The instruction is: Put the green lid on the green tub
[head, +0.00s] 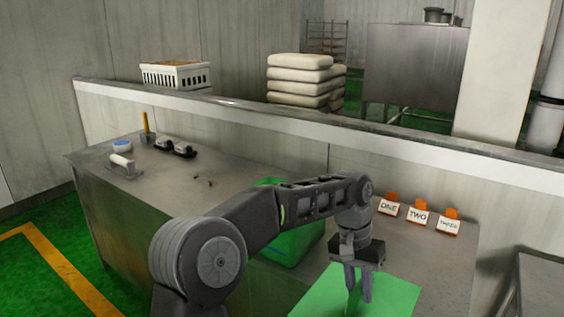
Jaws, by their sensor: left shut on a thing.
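The green lid (396,294) is a flat, bright green sheet at the bottom of the head view, cut off by the lower edge. My left gripper (358,291) points down at the middle of the lid and is shut on it; the exact grip point is hard to make out. The green tub (303,247) stands on the metal table just left of the lid. My left arm crosses in front of the tub and hides much of it, including most of its top. The lid is beside the tub, nearer to me. My right gripper is not in view.
Three orange-clipped cards, ONE (389,208), TWO (418,217) and a third (447,225), stand along the back right of the table (225,172). A low wall (290,135) runs behind.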

